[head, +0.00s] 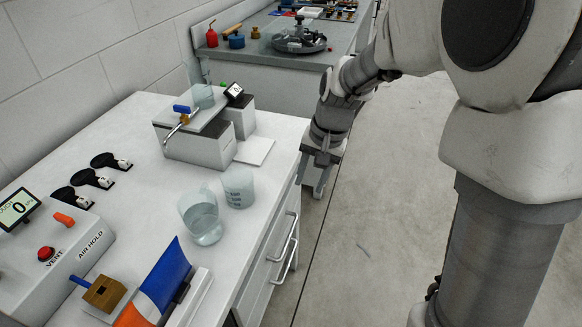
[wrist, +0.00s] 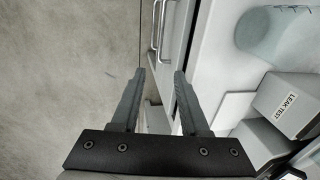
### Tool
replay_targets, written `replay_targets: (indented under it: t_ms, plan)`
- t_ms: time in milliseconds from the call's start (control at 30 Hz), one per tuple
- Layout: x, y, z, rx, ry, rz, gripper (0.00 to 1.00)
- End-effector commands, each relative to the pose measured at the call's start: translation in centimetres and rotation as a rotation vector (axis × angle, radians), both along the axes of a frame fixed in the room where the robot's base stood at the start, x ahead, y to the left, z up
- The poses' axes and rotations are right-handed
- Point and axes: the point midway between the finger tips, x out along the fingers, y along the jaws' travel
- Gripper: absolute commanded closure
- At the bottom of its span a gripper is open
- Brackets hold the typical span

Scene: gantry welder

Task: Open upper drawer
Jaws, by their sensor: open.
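The white bench (head: 130,140) has drawers in its right side. The upper drawer has a metal bar handle (head: 284,238) just under the bench top, with a second bar handle (head: 287,268) below it. Both handles also show at the top of the wrist view, the upper one (wrist: 164,22) nearer the bench top. The drawers look closed. My gripper (head: 325,158) is beside the bench's far right corner, beyond the handles in the head view. In the wrist view its jaws (wrist: 160,74) are apart and empty, and the handles lie past the fingertips.
Two clear beakers (head: 203,217) (head: 238,187) stand near the bench's right edge, close to the leak test box (head: 200,145). A control box (head: 60,255) sits at the front left. Another bench (head: 270,50) stands behind.

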Motion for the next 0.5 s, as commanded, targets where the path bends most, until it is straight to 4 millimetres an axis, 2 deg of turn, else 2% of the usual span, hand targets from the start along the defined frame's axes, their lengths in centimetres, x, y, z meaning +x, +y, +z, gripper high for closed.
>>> replay_targets:
  t_ms: [267,500]
  plan:
    - [0.3,0.7,-3.5,0.004,0.013,-0.006,0.55]
    - [0.6,1.6,-8.7,0.004,0.014,-0.005,0.55]
